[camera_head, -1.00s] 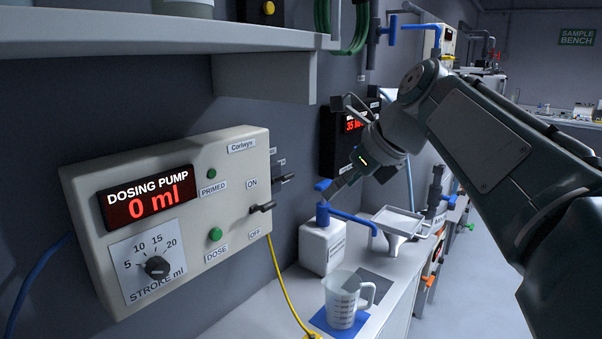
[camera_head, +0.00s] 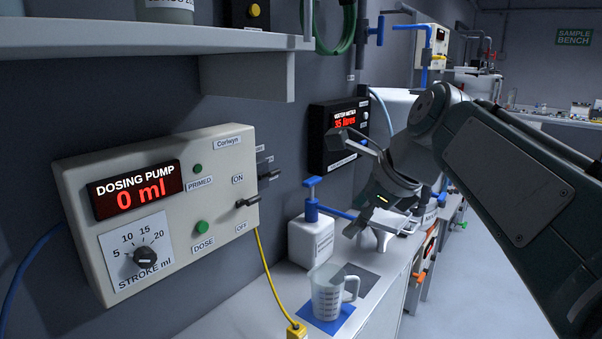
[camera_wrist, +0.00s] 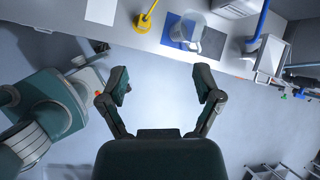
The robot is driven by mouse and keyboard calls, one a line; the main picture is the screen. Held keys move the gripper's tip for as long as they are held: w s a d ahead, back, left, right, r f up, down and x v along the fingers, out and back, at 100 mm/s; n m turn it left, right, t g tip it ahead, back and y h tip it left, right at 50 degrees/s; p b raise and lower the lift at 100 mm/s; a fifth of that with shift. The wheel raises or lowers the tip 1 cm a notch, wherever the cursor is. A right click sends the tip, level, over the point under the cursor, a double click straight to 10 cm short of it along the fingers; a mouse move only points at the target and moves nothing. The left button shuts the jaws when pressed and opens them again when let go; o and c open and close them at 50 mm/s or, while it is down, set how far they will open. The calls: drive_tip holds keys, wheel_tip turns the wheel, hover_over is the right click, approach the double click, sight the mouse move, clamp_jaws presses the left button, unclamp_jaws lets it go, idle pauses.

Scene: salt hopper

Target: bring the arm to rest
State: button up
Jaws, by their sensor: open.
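My gripper (camera_head: 348,183) is open and empty in the head view, its two fingers spread in front of the wall meter. In the wrist view my gripper (camera_wrist: 163,86) shows both fingers wide apart with only pale floor between them. My arm reaches in from the right of the head view, bent at the elbow. A white jug with a blue pump top (camera_head: 311,241) stands on the bench, left of and below the gripper. A clear measuring beaker (camera_head: 327,292) sits on a blue mat in front of it. My gripper touches neither.
A dosing pump box (camera_head: 220,205) reading 0 ml is on the left wall. A shelf (camera_head: 150,38) hangs above it. A red-lit meter (camera_head: 333,150) is behind the gripper. A white hopper tray (camera_head: 400,222) is partly hidden by the gripper. The floor at right is clear.

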drive_tip(key=s+d+f+n+h, duration=0.2)
drive_tip(key=s+d+f+n, duration=0.1)
drive_tip(key=s+f+n, duration=0.6)
drive_tip(key=s+d+f+n+h, duration=0.2)
drive_tip(key=s+d+f+n, duration=0.2)
drive_tip(key=s+f+n, duration=0.5)
wheel_tip(320, 180, down, 2)
drive_tip(key=n, duration=0.3)
drive_tip(key=shift+d+f+t+h, duration=0.2)
drive_tip(key=shift+d+t+h, duration=0.1)
drive_tip(key=shift+h, duration=0.1)
drive_tip(key=shift+a, duration=0.1)
idle(0.4)
